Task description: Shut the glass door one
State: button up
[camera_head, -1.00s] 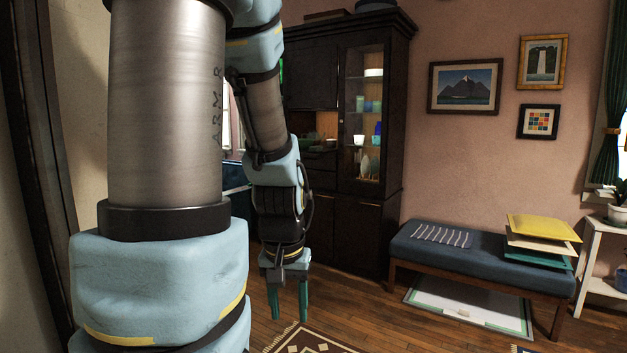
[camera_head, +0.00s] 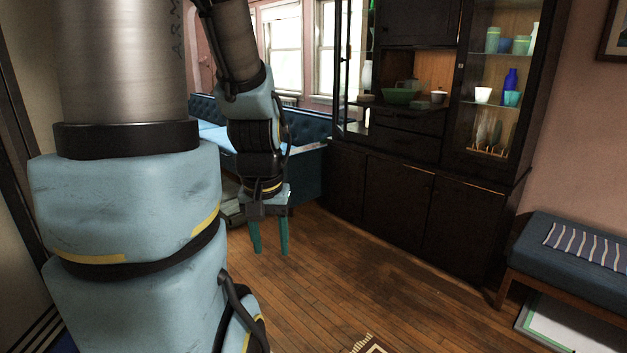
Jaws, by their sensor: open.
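The dark wooden curio cabinet (camera_head: 378,185) stands ahead, right of centre. A tall dark-framed glass door (camera_head: 343,65) at its left end appears to stand open, swung out toward the room, with a handle on its frame. A white vase (camera_head: 366,75) shows just right of its frame. The right glass door (camera_head: 488,65) looks shut, with cups and a blue bottle behind it. My gripper (camera_head: 269,238) hangs fingers down, open and empty, left of the cabinet in the picture. It is apart from both doors.
A blue tufted seat (camera_head: 305,133) stands under the windows behind my gripper. A blue bench (camera_head: 575,252) with a striped cloth is at the right. A patterned rug edge (camera_head: 372,345) lies at the bottom. The wooden floor (camera_head: 370,270) before the cabinet is clear.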

aim_at(344, 6)
jog(key=i, duration=2.6)
